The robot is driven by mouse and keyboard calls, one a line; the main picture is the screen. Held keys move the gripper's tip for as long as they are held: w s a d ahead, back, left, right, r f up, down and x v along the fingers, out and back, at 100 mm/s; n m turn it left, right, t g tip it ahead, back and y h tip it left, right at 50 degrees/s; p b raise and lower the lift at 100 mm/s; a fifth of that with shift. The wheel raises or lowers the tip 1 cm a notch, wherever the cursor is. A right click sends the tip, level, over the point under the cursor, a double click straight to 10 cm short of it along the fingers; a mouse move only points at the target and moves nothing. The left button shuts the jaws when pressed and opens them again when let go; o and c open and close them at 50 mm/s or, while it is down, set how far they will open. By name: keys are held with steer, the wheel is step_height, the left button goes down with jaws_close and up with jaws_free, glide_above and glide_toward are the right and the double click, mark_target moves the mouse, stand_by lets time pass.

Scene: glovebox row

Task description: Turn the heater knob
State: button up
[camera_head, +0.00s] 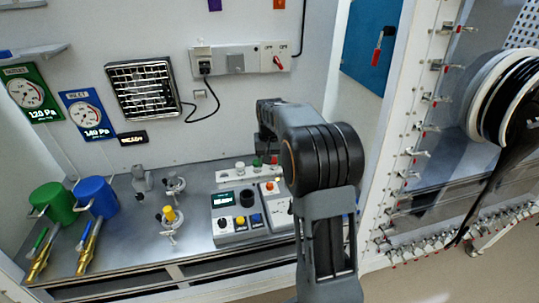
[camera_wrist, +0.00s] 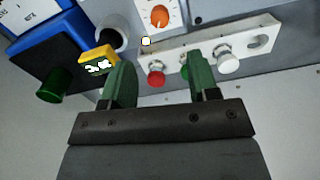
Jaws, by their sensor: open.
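My gripper (camera_wrist: 160,78) shows in the wrist view as two dark green fingers, apart and with nothing between them. An orange knob (camera_wrist: 160,16) on a pale panel lies beyond the fingertips, not touched. It also appears as an orange spot (camera_head: 270,185) on the right-hand control box in the head view. A larger black knob (camera_head: 247,197) stands on the left-hand control box. I cannot read a label that tells which knob is the heater's. In the head view my arm hides the fingers and part of the right-hand box.
A white button strip (camera_wrist: 255,45) with red, green and white buttons lies just beyond the fingers. A yellow block (camera_wrist: 98,60) and a green knob (camera_wrist: 53,85) are at left. Valves (camera_head: 170,214) and green and blue cylinders (camera_head: 97,196) stand on the bench's left.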

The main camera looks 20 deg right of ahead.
steer(key=shift+r, duration=1.55)
steer(key=s+a+n+t, duration=0.2)
steer(key=s+a, duration=0.3)
steer(key=s, duration=0.6)
steer(key=s+a+n+t, duration=0.1)
steer(key=s+a, duration=0.4)
steer(key=s, duration=0.6)
steer(key=shift+a+r+n+t, duration=0.35)
steer(key=shift+r+n+t, duration=0.05)
steer(key=shift+t, duration=0.3)
stand_by(3.6)
